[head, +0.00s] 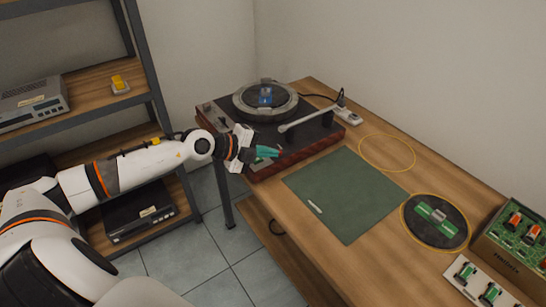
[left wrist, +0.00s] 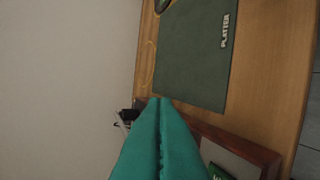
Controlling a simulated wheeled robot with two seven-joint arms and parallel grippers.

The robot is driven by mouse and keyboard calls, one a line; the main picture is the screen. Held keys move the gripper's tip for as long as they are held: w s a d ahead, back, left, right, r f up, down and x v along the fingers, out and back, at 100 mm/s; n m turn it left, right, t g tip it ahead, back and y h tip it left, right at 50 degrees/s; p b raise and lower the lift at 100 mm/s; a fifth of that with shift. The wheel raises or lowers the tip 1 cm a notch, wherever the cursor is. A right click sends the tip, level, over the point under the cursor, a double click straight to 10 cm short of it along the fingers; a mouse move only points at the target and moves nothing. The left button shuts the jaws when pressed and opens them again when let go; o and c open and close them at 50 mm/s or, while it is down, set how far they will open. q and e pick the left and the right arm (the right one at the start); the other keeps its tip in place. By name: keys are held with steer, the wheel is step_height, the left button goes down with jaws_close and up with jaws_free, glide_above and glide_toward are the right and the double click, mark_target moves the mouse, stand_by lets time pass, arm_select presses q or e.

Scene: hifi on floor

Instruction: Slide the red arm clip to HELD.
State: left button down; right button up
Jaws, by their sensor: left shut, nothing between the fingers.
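The turntable (head: 215,113) stands at the far left of the table, with its wooden plinth facing me. Its round platter (head: 240,104) has a blue item on it. The pale tonearm (head: 306,122) lies along the right side of the deck. I cannot make out the red arm clip or a HELD mark in either view. My left gripper (head: 268,152) has teal fingers and is at the front of the turntable; contact is unclear. In the left wrist view its fingertips (left wrist: 159,101) are shut together with nothing between them.
A green mat (head: 345,195) lies right of the turntable; it reads PLATTER in the left wrist view (left wrist: 190,60). A dark disc (head: 420,234), a yellow loop (head: 387,136), and a green circuit board box (head: 515,235) are farther right. A shelf (head: 150,75) stands at left.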

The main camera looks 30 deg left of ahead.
mark_target(269, 160)
arm_select(q)
steer(key=a+g+y, duration=0.1)
steer(key=a+y, duration=0.2)
steer(key=a, duration=0.3)
steer(key=shift+s+a+g, duration=0.35)
steer(key=shift+a+g, duration=0.05)
arm_select(e)
steer(key=shift+s+d+f, duration=0.1)
steer(key=shift+s+d, duration=0.2)
steer(key=shift+d, duration=0.05)
arm_select(q)
steer(key=shift+w+d+f, duration=0.25)
steer(key=shift+w+f, duration=0.1)
steer(key=shift+w, duration=0.05)
steer(key=p+x, duration=0.1)
steer(key=x, duration=0.8)
steer(key=shift+a, duration=0.2)
arm_select(e)
steer(key=shift+a+r, duration=0.25)
steer(key=shift+r, duration=0.35)
